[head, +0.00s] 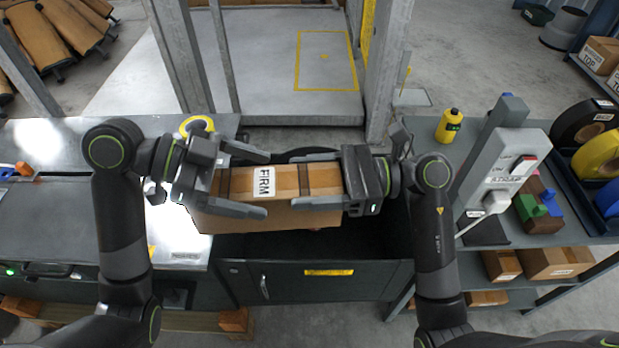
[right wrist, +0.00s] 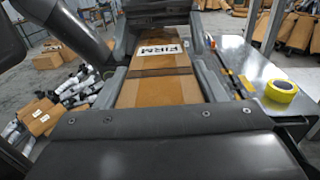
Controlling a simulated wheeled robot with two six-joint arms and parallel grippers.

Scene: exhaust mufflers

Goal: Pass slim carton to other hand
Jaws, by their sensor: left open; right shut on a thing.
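The slim carton (head: 290,184) is brown with dark straps and a white FIRM label. It is held level between my two grippers above a dark open bin, and it also shows in the right wrist view (right wrist: 158,92). My right gripper (head: 318,179) is shut on its right end. My left gripper (head: 262,184) is open, its two fingers reaching along the far and near sides of the carton's left part. Whether the left fingers touch the carton cannot be told.
A steel bench (head: 60,150) lies on the left, with a yellow tape roll (head: 197,124) at its back. A dark bin (head: 270,246) is under the carton. A yellow bottle (head: 449,125) and a grey switch box (head: 508,165) stand on the right bench.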

